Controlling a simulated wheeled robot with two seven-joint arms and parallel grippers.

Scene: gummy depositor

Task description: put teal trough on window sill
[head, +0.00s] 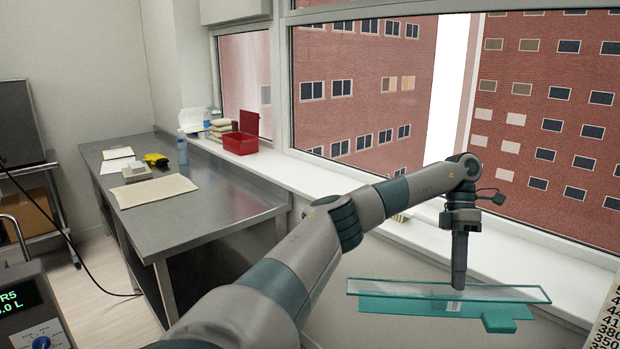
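The teal trough (400,305) is a long, level piece with a clear, glassy upper part and a teal block at its right end. It is at the lower right of the head view, in front of the window sill's edge, with no support visible under it. My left gripper (458,286) points straight down at the trough's middle and appears shut on it; the fingertips are partly hard to make out. The white window sill (290,172) runs along the window from upper left to lower right. My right gripper is not in view.
A red bin (240,143), stacked pale packs (220,127) and bottles stand at the sill's far left end. A small object (400,217) is partly hidden behind my arm. The sill right of my gripper looks clear. A steel table (195,205) stands left; a numbered scale (607,325) is at lower right.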

